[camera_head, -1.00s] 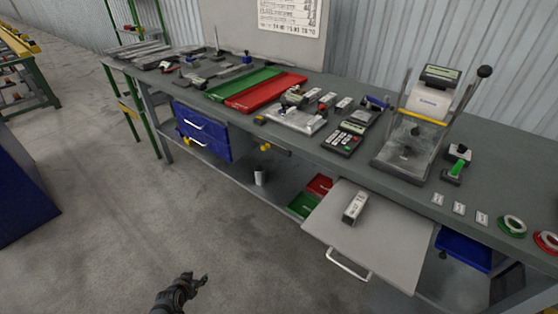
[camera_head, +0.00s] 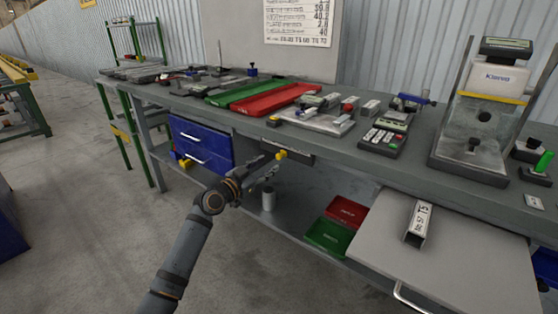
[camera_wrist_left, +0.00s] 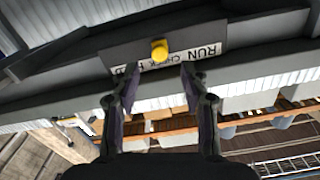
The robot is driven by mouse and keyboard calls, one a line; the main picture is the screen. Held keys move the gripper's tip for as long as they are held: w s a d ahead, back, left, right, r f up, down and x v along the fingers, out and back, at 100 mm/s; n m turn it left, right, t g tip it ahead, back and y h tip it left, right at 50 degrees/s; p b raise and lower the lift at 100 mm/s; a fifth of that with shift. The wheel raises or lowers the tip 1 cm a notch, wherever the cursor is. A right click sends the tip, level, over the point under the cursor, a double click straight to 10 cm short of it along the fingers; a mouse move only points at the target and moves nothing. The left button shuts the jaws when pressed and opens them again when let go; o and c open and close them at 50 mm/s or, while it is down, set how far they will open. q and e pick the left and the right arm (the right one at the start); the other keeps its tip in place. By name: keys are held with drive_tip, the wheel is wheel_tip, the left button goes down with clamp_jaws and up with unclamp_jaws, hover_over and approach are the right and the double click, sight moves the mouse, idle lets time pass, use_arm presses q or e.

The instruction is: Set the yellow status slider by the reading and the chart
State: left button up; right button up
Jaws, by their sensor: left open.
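The yellow slider knob (camera_head: 281,155) sits on a dark strip (camera_head: 300,155) under the table's front edge. In the left wrist view the yellow knob (camera_wrist_left: 159,50) stands before a white label, upside down, with "RUN" and "CHECK" legible. My left gripper (camera_head: 270,161) reaches up to the knob from below left; in its wrist view the open fingers (camera_wrist_left: 158,78) stand either side of the knob's line, with nothing between them. Contact is not visible. The chart (camera_head: 300,22) hangs on the back panel, its numbers partly legible. A display (camera_head: 507,44) tops the tester; its reading is too small. My right gripper is not in view.
The tabletop holds a green tray (camera_head: 243,91), a red tray (camera_head: 276,98) and a keypad device (camera_head: 384,138). A blue drawer unit (camera_head: 200,143) hangs left of the slider. A grey pull-out board (camera_head: 460,255) juts out at right, carrying a marked metal piece (camera_head: 417,224).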

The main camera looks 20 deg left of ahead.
sight(278, 157)
use_arm(q)
drive_tip(key=x, duration=0.7)
drive_tip(key=shift+f+b, duration=0.1)
drive_tip(key=shift+b, duration=0.25)
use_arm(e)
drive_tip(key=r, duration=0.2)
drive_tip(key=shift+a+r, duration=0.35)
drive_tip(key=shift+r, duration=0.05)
use_arm(q)
drive_tip(key=shift+s, duration=0.1)
clamp_jaws()
